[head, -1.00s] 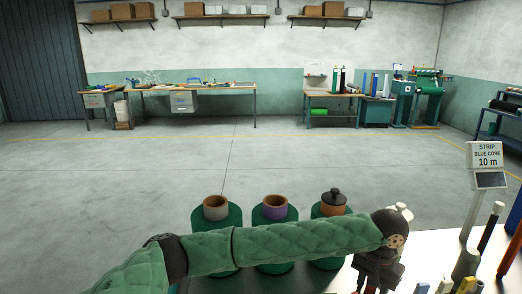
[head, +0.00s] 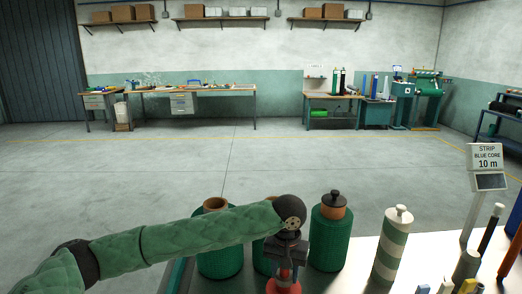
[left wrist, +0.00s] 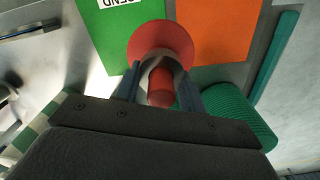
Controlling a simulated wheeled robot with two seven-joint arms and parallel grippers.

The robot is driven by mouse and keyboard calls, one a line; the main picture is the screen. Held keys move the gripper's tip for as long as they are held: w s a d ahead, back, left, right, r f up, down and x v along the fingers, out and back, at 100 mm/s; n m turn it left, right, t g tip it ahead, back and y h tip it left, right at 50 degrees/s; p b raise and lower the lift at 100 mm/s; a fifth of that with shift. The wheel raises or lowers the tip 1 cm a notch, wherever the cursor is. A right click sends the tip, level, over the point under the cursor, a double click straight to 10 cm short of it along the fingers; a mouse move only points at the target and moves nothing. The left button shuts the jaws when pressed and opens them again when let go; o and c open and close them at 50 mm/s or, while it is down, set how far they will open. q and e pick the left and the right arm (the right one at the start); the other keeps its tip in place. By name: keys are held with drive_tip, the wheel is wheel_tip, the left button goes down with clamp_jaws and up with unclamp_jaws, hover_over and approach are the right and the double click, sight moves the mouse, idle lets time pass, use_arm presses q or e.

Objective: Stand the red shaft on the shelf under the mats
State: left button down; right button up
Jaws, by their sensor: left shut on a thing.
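My left gripper (head: 285,262) is shut on the red shaft (head: 283,284), in front of the green rolls at the bottom of the head view. In the left wrist view, the fingers (left wrist: 160,98) close around the shaft (left wrist: 160,84), seen nearly end-on with its wide red round flange (left wrist: 160,38) beyond. Past it lie a flat green mat (left wrist: 105,35) with a partly cut-off white label and a flat orange mat (left wrist: 222,45). The flange overlaps the green mat's edge in this view; I cannot tell whether it touches. I cannot make out the shelf. My right gripper is out of view.
Green rolls stand behind the gripper, one with a dark-knobbed core (head: 331,240). A green-and-white banded roll (head: 392,245) stands to the right. Several upright tubes and a sign reading "STRIP BLUE CORE 10 m" (head: 485,157) are at far right. The floor beyond is clear.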

use_arm(q)
drive_tip(key=w+a+f+n, duration=0.1)
drive_tip(key=w+a+n, duration=0.1)
drive_tip(key=a, duration=1.1)
drive_tip(key=w+a+f+n, duration=0.1)
drive_tip(key=a+n, duration=0.1)
drive_tip(key=a, duration=1.2)
drive_tip(key=s+f, duration=0.6)
drive_tip(key=f, duration=0.2)
drive_tip(key=shift+s+f, duration=0.3)
drive_tip(key=shift+f, duration=0.1)
drive_tip(key=shift+a, duration=0.1)
